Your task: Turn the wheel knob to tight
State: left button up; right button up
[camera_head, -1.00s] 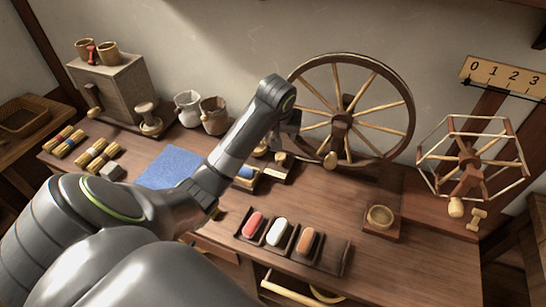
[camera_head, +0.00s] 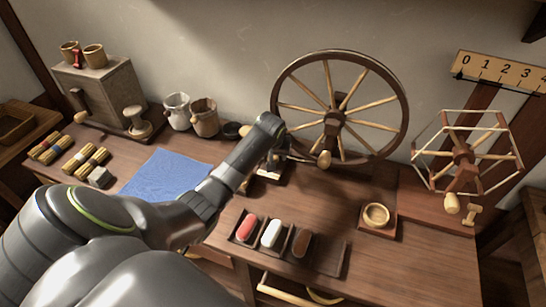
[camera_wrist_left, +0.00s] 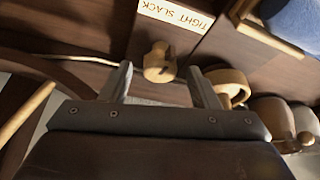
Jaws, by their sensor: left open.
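A small light-wood knob (camera_wrist_left: 158,62) sits on a dark wooden block beside a pale label (camera_wrist_left: 175,14) reading TIGHT and SLACK, upside down in the left wrist view. My left gripper (camera_wrist_left: 158,76) is open, one finger on each side of the knob. I cannot tell whether either finger touches it. In the head view my left gripper (camera_head: 276,152) is at the block left of the spoked wheel (camera_head: 338,108), and my wrist hides most of this knob. The wheel also has a wooden handle (camera_head: 323,160) low on its front. My right gripper is out of view.
A tray (camera_head: 330,258) with red, white and brown pieces lies in front. A blue cloth (camera_head: 165,175) and cups (camera_head: 204,117) are to the left. A small bowl (camera_head: 376,215) and a yarn reel (camera_head: 465,155) stand right. Bare tabletop (camera_head: 325,205) lies between.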

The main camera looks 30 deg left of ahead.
pick_arm(q)
jog(key=shift+w+a+f, duration=0.1)
jog(key=shift+w+f, duration=0.15)
jog(key=shift+f, duration=0.35)
jog(key=shift+c, duration=0.2)
jog(key=c, duration=0.9)
jog(key=shift+s+r+m+p, duration=0.1)
jog(key=shift+r+m+p, duration=0.1)
jog(key=shift+m+p, duration=0.55)
jog(key=shift+a+m+t+h+p, duration=0.15)
jog(key=shift+m+t+h+p, duration=0.15)
jog(key=shift+m+h+p, duration=0.55)
jog(key=shift+f+m+p, duration=0.1)
jog(key=shift+m+p, duration=0.65)
jog(key=shift+m, duration=0.45)
jog(key=shift+m+h, duration=0.45)
jog(key=shift+m, duration=0.45)
